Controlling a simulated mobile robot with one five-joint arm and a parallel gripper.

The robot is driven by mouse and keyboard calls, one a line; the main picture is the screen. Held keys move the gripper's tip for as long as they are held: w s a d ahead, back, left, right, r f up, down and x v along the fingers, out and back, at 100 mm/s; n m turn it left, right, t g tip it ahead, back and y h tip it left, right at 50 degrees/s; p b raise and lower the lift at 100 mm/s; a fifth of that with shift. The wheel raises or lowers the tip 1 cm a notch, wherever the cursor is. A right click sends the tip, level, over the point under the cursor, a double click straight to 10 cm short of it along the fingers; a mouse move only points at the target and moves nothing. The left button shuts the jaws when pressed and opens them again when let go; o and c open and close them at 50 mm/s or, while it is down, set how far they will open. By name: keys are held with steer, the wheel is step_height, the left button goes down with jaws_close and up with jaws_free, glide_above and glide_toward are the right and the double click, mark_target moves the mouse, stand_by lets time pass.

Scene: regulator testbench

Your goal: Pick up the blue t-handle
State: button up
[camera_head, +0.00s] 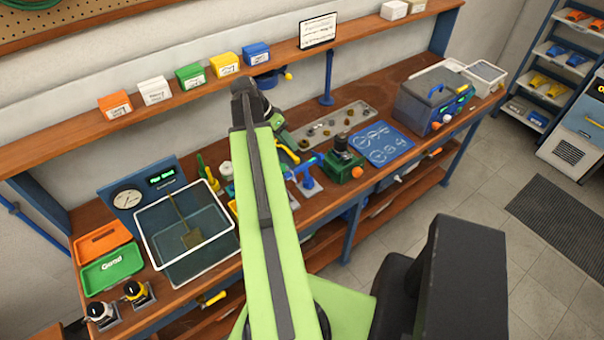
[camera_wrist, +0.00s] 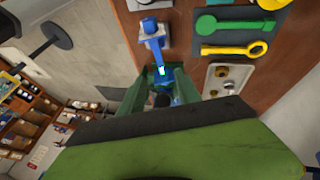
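The blue t-handle (camera_head: 309,166) stands upright in a small blue-grey holder (camera_head: 310,187) near the bench's front edge. In the wrist view the t-handle (camera_wrist: 154,30) runs down from the top centre, and its near end reaches between the fingertips. My gripper (camera_wrist: 163,78) has its two green fingers apart, one on each side of that blue end. I see no clear contact with it. In the head view my arm's end is above and left of the t-handle, and the fingertips are hard to make out.
A green block with a black knob (camera_head: 345,160) stands close right of the t-handle. A blue mat (camera_head: 382,143) lies beyond it. Green and yellow wrenches (camera_wrist: 235,48) lie on a dark mat nearby. A clear tank (camera_head: 185,235) is at left. The shelf (camera_head: 180,78) runs above the bench.

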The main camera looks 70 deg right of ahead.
mark_target(304, 164)
steer(key=b+x, duration=1)
steer(key=x, duration=0.2)
steer(key=shift+w+f, duration=0.1)
steer(key=shift+w, duration=0.1)
steer(key=shift+s, duration=0.1)
steer(key=b+x, duration=0.4)
steer(key=shift+a+f+b, duration=0.1)
steer(key=shift+f+b, duration=0.25)
steer(key=shift+f, duration=0.1)
steer(key=shift+s+f, duration=0.15)
steer(key=shift+s, duration=0.05)
jaws_close()
